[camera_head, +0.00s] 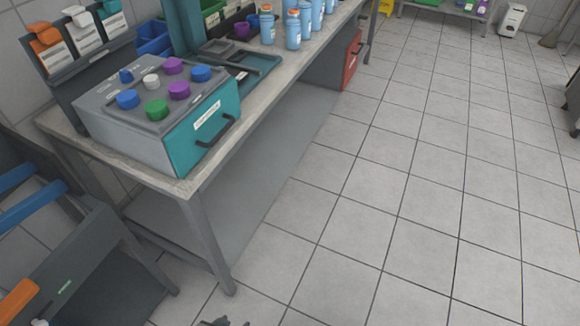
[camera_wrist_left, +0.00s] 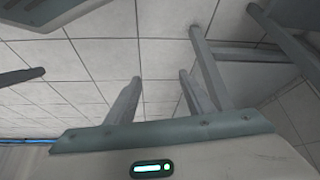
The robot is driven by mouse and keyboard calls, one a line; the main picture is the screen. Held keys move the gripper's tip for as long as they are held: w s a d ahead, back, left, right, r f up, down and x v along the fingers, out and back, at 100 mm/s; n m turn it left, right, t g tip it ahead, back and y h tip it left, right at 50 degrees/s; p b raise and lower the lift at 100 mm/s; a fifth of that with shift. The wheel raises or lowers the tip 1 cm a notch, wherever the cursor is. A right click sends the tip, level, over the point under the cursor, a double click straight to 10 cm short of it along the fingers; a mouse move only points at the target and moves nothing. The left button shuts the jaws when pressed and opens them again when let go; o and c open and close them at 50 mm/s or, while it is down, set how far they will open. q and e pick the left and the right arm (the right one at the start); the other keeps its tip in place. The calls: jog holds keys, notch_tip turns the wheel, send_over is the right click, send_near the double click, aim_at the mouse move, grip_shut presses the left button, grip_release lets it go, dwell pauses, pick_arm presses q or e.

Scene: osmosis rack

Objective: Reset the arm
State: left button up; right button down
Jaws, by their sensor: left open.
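My left gripper (camera_wrist_left: 159,76) shows in the left wrist view with its two fingers apart. Nothing is between them; only the tiled floor shows behind. In the head view a small dark piece shows at the bottom edge, and I cannot tell for sure whether it is part of a gripper. My right gripper is not seen in either view.
A workbench (camera_head: 188,186) stands at left in the head view. It bears a grey and teal box (camera_head: 148,133) with coloured caps and several blue bottles (camera_head: 293,30). A dark rack (camera_head: 75,260) stands at lower left. The tiled floor (camera_head: 400,190) is clear.

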pick_arm(q)
jog(key=s+d+f+t, duration=0.2)
jog(key=s+f, duration=0.1)
jog(key=f, duration=0.9)
jog(key=shift+s+f+h, duration=0.15)
jog(key=shift+s+h, duration=0.05)
jog(key=shift+h, duration=0.2)
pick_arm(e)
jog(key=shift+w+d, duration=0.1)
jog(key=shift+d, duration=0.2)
pick_arm(q)
jog(key=shift+d, duration=0.1)
